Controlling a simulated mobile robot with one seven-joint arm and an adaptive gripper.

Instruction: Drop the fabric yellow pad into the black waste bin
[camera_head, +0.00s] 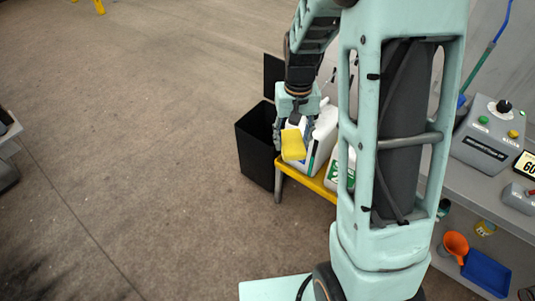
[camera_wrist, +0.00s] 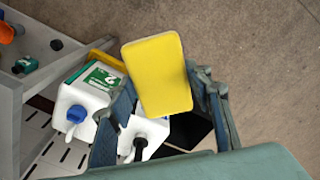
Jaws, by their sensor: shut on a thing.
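The yellow pad (camera_head: 293,145) is held in my gripper (camera_head: 294,135), which is shut on it, above the end of a yellow-edged stand. In the wrist view the yellow pad (camera_wrist: 157,73) sits between the two fingers of my gripper (camera_wrist: 165,95). The black waste bin (camera_head: 257,145) stands on the floor just left of my gripper, its top open and its lid raised behind. In the wrist view a dark part that looks like the bin (camera_wrist: 190,128) shows below the pad, mostly hidden by the pad and my gripper.
White jugs (camera_head: 325,135) stand on the yellow-edged stand (camera_head: 308,181) right beside my gripper; one jug (camera_wrist: 85,97) is close to a finger in the wrist view. A grey bench with a control box (camera_head: 490,135) is at the right.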

